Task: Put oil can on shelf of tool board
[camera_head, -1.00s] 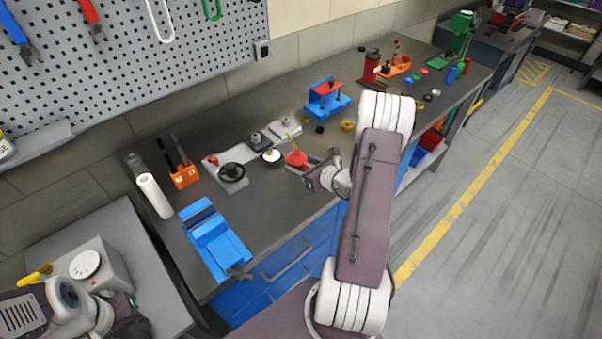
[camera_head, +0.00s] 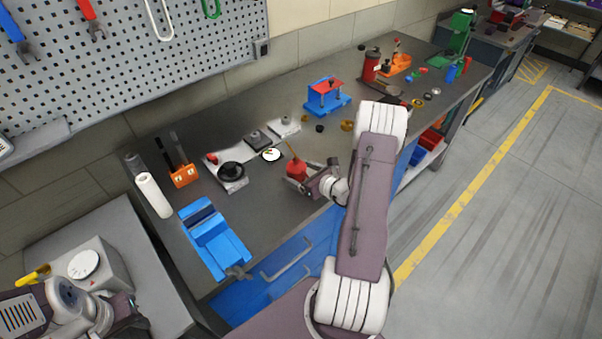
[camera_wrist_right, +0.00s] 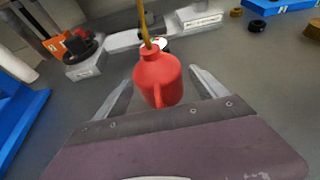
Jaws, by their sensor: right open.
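The red oil can (camera_head: 297,169) with a thin brownish spout stands upright on the dark workbench (camera_head: 262,214). In the right wrist view the oil can (camera_wrist_right: 158,80) is between the two open fingers of my right gripper (camera_wrist_right: 160,88), with a gap on each side. In the head view my right gripper (camera_head: 303,183) is low at the can. My left gripper (camera_head: 120,318) is at the lower left, away from the can; its fingers are not clear. The tool board (camera_head: 130,50) is on the wall at the upper left, with a grey shelf (camera_head: 40,140) at its lower edge, partly out of view.
A blue vise (camera_head: 213,240), a white roll (camera_head: 154,195) and an orange tool holder (camera_head: 184,176) stand left of the can. A grey device with a black knob (camera_head: 232,172) is nearby. A blue press (camera_head: 325,97) stands behind. Bare bench lies in front of the can.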

